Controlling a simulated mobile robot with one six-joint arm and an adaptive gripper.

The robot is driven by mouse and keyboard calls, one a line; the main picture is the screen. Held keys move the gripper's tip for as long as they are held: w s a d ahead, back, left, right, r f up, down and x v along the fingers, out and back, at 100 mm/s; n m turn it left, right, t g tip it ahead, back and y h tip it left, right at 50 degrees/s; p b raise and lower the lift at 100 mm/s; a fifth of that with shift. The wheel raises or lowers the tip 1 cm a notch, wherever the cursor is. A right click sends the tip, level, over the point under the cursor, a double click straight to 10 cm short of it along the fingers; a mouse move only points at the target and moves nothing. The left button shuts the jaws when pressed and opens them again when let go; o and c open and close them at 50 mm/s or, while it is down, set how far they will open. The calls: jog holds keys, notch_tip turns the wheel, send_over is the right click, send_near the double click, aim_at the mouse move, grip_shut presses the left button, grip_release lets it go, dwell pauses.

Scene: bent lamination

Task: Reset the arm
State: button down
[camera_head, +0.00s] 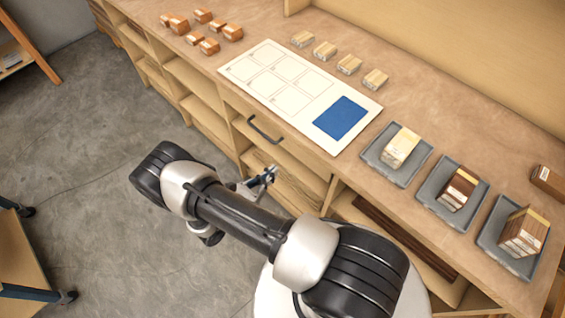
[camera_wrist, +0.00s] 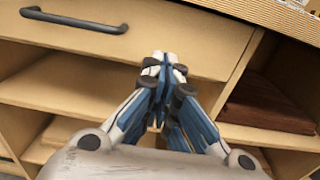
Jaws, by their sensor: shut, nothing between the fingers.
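My arm reaches out over the floor in front of the long workbench in the head view. My gripper (camera_head: 266,176) is small there, beside the bench front and below the bench top, close to a drawer with a dark handle (camera_head: 264,130). In the wrist view my gripper (camera_wrist: 165,62) points at the wooden drawer front, with its fingertips together and nothing between them. The drawer handle (camera_wrist: 75,19) shows at the upper left of that view, apart from the fingers. The drawer looks closed.
On the bench top (camera_head: 440,130) lie a white board (camera_head: 258,68) with a blue patch (camera_head: 341,118), several orange-brown blocks, several pale blocks and three grey trays (camera_head: 377,168) holding wood pieces. Open shelves (camera_head: 188,75) are under the bench. The grey floor (camera_head: 90,130) at left is mostly clear.

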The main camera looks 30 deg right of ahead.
jog(key=v, duration=0.5)
notch_tip(320, 180, up, 23)
jog(key=s+d+m+g+y, duration=0.3)
jog(key=m+g+y, duration=0.5)
jog(key=m, duration=0.4)
jog(key=s+a+r+m+t+y, duration=0.3)
jog(key=s+r+m+t+y, duration=0.4)
jog(key=s+r, duration=0.5)
jog(key=shift+s+a+r+m+y, duration=0.25)
jog(key=shift+r+m+y, duration=0.95)
jog(key=shift+r, duration=0.6)
